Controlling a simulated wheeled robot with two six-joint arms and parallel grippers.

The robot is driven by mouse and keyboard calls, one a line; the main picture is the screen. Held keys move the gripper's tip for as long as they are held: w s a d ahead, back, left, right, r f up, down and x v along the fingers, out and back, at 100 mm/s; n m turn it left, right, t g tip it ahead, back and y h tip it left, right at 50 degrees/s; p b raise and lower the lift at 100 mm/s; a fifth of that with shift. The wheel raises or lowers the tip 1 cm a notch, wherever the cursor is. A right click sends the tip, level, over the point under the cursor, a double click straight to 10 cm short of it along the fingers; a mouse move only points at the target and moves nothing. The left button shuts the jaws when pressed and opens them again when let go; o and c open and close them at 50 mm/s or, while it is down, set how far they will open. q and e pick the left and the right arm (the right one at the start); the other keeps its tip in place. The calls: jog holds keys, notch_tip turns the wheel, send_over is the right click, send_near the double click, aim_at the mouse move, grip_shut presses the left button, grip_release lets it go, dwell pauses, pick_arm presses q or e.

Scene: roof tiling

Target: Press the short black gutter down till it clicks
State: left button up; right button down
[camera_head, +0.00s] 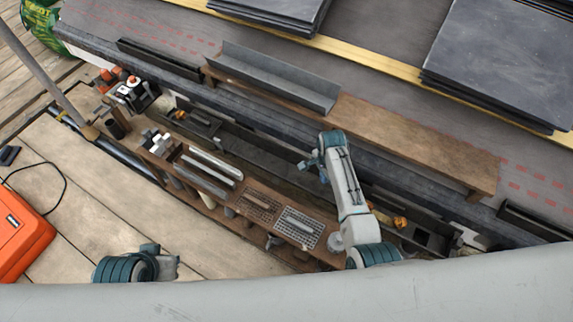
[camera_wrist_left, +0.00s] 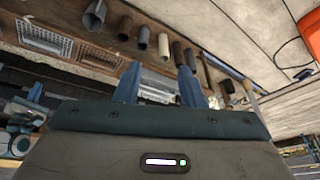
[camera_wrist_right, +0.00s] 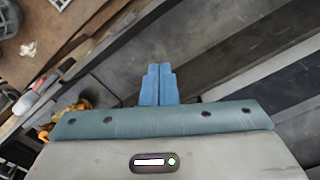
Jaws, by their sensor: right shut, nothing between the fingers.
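A dark gutter run (camera_head: 262,150) lies along the eave below the wooden plank; its inside shows dark under my right arm. I cannot tell for sure which length is the short black gutter; a short dark length (camera_head: 425,238) shows at the run's right end, near an orange fitting. My right gripper (camera_head: 312,168) is shut and empty above the middle of the run; its fingers meet in the right wrist view (camera_wrist_right: 158,84), with dark lengths behind them. My left gripper's fingers stand apart and empty in the left wrist view (camera_wrist_left: 158,80), facing the tool shelf.
A wooden plank (camera_head: 410,135) carries a grey gutter piece (camera_head: 272,80). The wooden tool shelf (camera_head: 262,205) holds tubes and mesh grids. Slate stacks (camera_head: 505,60) lie on the roof. An orange case (camera_head: 22,232) sits on the deck at left.

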pick_arm(q)
notch_tip(320, 180, down, 13)
jog(key=a+g+p, duration=0.2)
jog(key=p, duration=0.2)
jog(key=shift+w+f+p, duration=0.15)
jog(key=shift+f+p, duration=0.05)
jog(key=shift+p, duration=0.2)
dwell(0.5)
dwell(0.4)
